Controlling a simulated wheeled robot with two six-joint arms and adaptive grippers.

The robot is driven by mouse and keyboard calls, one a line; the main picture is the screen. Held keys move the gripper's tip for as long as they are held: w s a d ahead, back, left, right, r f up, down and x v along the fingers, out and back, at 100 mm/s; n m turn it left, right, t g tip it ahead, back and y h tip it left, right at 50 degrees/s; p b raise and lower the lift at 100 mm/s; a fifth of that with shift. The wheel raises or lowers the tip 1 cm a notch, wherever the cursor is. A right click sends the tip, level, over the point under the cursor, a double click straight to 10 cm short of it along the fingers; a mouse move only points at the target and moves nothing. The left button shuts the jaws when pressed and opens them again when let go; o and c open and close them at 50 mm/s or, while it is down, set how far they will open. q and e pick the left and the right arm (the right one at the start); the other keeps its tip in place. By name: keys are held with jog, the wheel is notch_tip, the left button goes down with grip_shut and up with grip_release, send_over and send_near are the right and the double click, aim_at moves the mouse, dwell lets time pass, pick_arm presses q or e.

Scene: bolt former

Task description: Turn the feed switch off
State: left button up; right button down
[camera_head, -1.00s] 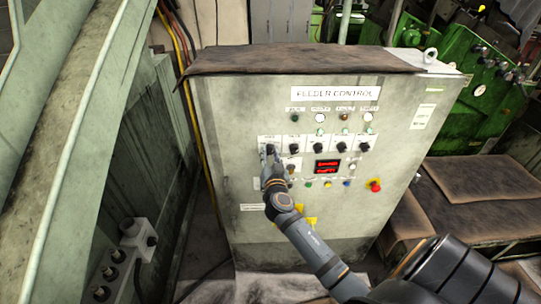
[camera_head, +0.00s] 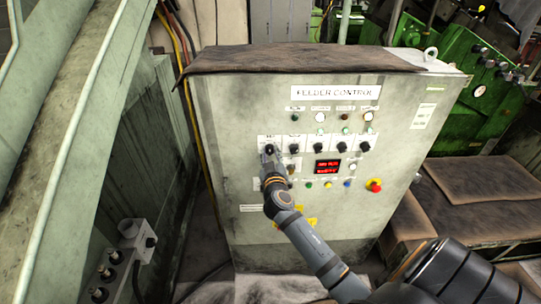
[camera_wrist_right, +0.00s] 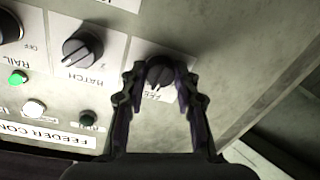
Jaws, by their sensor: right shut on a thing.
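The feed switch (camera_wrist_right: 160,70) is a black rotary knob on a white plate, with its label partly hidden by a finger. In the head view the switch (camera_head: 270,149) is the leftmost knob of the row on the grey feeder control cabinet (camera_head: 222,130). My right gripper (camera_wrist_right: 160,77) has one finger on each side of the knob and is shut on it. In the head view my right gripper (camera_head: 268,153) reaches up to the knob from below. The knob's exact setting is hard to read. My left gripper is not in view.
The batch knob (camera_wrist_right: 82,47) sits close beside my fingers in the wrist view. Below the knob row are a red display (camera_head: 327,167), coloured buttons and a red emergency stop (camera_head: 375,185). A green rail structure (camera_head: 92,110) stands to the left.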

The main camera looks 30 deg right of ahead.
jog(key=shift+n, duration=0.6)
jog(key=c, duration=1)
grip_release()
jog(key=v, duration=1.2)
jog(key=shift+r, duration=0.1)
